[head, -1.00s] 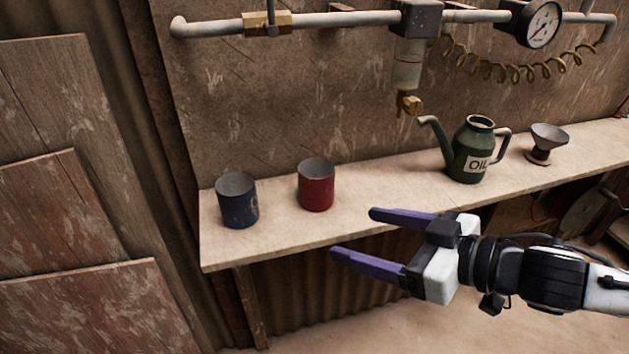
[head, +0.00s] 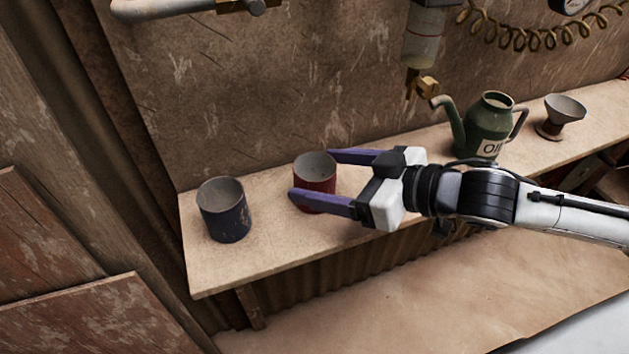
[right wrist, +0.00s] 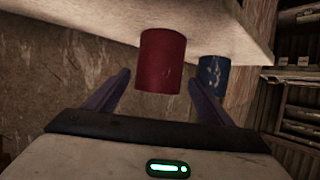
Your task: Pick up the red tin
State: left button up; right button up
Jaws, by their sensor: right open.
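The red tin (head: 315,170) stands upright on the wooden shelf, just right of the blue tin (head: 224,210). My right gripper (head: 311,174) is open, with its two purple fingers reaching in from the right, one on the near side of the red tin and one on the far side. The near finger hides part of the tin's front. In the right wrist view the red tin (right wrist: 161,60) shows between and ahead of the open fingers, with the blue tin (right wrist: 213,76) beyond it. I cannot tell whether either finger touches the tin. My left gripper is not in view.
The shelf (head: 235,264) has bare room between and in front of the tins. A green oil can (head: 487,122) and a small funnel (head: 563,112) stand further right. A brass nozzle (head: 427,87) hangs above the shelf. The wall is close behind.

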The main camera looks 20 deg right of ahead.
aim_at(299, 168)
jog(key=x, duration=0.4)
jog(key=shift+w+a+r+p, duration=0.2)
jog(key=shift+w+p, duration=0.15)
jog(key=shift+w, duration=0.15)
jog(key=shift+w+a+f, duration=0.2)
jog(key=shift+w+f, duration=0.1)
jog(key=c, duration=1.1)
